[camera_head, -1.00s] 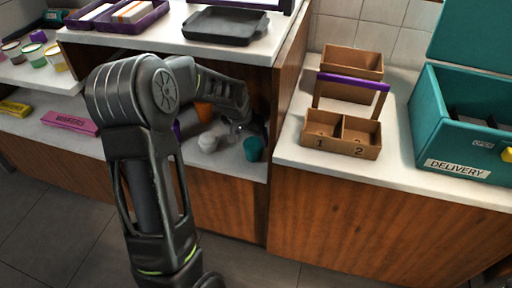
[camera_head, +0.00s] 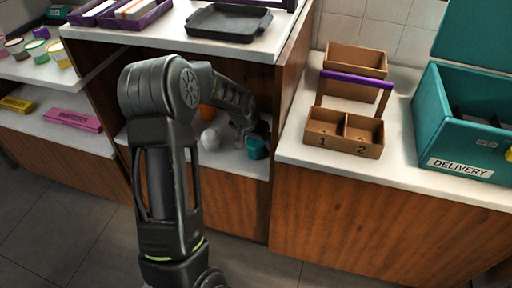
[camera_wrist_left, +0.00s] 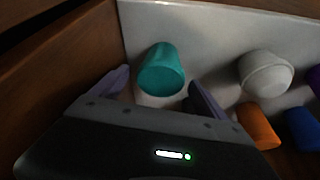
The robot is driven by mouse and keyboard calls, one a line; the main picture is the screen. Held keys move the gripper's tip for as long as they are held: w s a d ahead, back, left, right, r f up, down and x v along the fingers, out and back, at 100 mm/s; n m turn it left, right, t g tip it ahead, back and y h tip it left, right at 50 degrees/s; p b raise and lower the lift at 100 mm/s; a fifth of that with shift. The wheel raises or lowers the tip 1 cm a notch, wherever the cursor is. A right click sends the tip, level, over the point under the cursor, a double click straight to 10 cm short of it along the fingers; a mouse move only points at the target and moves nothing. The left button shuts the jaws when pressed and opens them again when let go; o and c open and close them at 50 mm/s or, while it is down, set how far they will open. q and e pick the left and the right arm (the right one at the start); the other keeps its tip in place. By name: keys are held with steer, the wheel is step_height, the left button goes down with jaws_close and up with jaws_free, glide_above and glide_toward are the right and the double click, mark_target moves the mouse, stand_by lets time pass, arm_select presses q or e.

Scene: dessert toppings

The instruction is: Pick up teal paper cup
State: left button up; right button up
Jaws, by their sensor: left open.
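The teal paper cup (camera_head: 257,149) stands on the lower shelf inside the wooden cabinet, near its right wall. In the left wrist view the cup (camera_wrist_left: 162,70) lies between and just beyond the two fingers of my left gripper (camera_wrist_left: 158,92). The fingers are open, with one on each side of the cup and a gap to it. In the head view my left gripper (camera_head: 252,130) is beside the cup, partly hidden by its own wrist. My right gripper is not in view.
A white cup (camera_wrist_left: 265,72), an orange item (camera_wrist_left: 258,126) and a blue item (camera_wrist_left: 302,128) are close by on the shelf. The cabinet wall (camera_wrist_left: 60,60) is near the gripper. A two-compartment carrier (camera_head: 344,131) and a teal delivery box (camera_head: 465,125) stand on the right counter.

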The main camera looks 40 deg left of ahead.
arm_select(q)
steer(key=x, duration=0.2)
steer(key=shift+f, duration=0.3)
steer(key=shift+c, duration=0.3)
steer(key=c, duration=1.4)
steer(key=shift+r, duration=0.2)
steer(key=shift+c, duration=0.2)
steer(key=shift+s+a+r, duration=0.1)
steer(key=shift+a+r, duration=0.05)
steer(key=shift+r, duration=0.25)
step_height(320, 180, up, 6)
steer(key=shift+r, duration=0.2)
steer(key=s+a+b, duration=0.1)
steer(key=s+a, duration=0.4)
steer(key=s, duration=0.3)
steer(key=s+a+b, duration=0.1)
steer(key=s+a, duration=0.4)
steer(key=s, duration=0.3)
steer(key=shift+s+f, duration=0.25)
steer(key=shift+s, duration=0.15)
steer(key=shift+a, duration=0.1)
